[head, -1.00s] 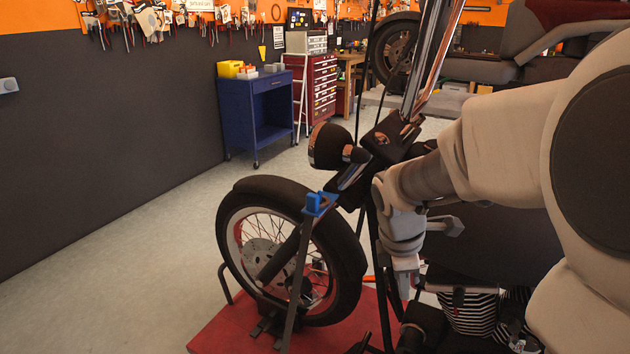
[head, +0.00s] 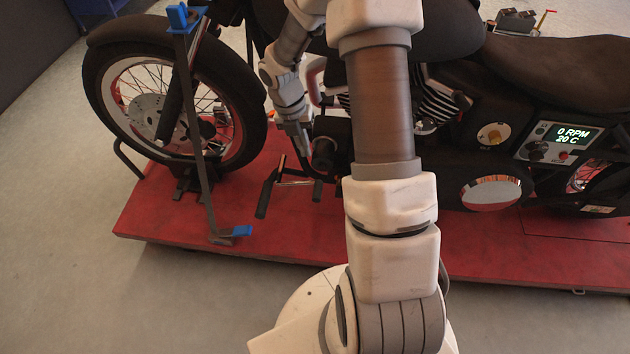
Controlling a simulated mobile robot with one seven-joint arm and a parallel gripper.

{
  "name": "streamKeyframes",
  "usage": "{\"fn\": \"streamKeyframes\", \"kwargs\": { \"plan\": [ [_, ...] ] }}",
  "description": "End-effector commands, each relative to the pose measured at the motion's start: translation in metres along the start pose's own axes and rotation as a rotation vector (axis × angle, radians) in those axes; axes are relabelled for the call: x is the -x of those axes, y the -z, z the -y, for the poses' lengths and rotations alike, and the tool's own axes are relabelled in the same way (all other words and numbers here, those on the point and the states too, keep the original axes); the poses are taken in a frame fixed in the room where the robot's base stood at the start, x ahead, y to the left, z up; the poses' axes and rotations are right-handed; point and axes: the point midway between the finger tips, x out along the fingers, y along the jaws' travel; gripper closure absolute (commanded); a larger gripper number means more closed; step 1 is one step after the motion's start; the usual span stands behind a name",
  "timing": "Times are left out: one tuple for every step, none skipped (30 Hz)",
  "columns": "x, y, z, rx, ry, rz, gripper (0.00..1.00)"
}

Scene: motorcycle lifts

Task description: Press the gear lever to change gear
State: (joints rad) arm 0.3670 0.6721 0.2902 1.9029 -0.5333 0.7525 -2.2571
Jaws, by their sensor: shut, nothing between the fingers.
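The motorcycle (head: 595,62) stands on a red lift platform (head: 300,235). A dark lever with a long pad, which looks like the gear lever (head: 268,192), sticks out low on the near side, behind the front wheel. A thin metal bar (head: 297,183) runs right from it toward the bike. My gripper (head: 303,150) points down, above and slightly right of the lever, close to the bike's side. It is shut with nothing in it and looks apart from the lever. Its tips are small in view, and my arm hides part of the bike's middle.
The front wheel (head: 95,90) stands left of my gripper. An upright strap with blue ends (head: 205,160) runs in front of it. A black cylindrical part (head: 323,152) is just right of my gripper. A display (head: 571,135) reads "0 RPM 20 C". Floor is clear at front left.

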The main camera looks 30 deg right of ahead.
Motion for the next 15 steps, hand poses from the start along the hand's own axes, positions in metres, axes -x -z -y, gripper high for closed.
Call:
{"fn": "streamKeyframes", "kwargs": {
  "plan": [
    [0.0,0.0,0.0,-0.001,0.0,0.0,1.0],
    [0.0,0.0,0.0,-0.001,0.0,0.0,1.0],
    [0.0,0.0,0.0,-0.001,0.0,0.0,1.0],
    [-0.001,0.0,0.0,-0.002,0.0,0.0,1.0],
    [-0.002,0.0,0.0,-0.002,0.0,-0.001,1.0],
    [-0.004,0.0,0.0,-0.002,0.0,-0.001,1.0],
    [-0.007,0.001,0.0,-0.002,0.001,-0.001,1.0],
    [-0.01,0.001,0.0,-0.002,0.001,-0.002,1.0],
    [-0.016,0.001,0.0,-0.002,0.001,-0.003,1.0],
    [-0.021,0.001,-0.001,-0.002,0.002,-0.004,1.0],
    [-0.026,0.001,-0.001,-0.002,0.001,-0.004,1.0],
    [-0.034,0.001,-0.001,-0.002,0.001,-0.004,1.0],
    [-0.041,0.001,0.0,-0.003,0.002,-0.004,1.0],
    [-0.047,0.001,-0.001,-0.002,0.002,-0.004,1.0],
    [-0.057,0.001,-0.001,-0.002,0.001,-0.004,1.0]
  ]
}}
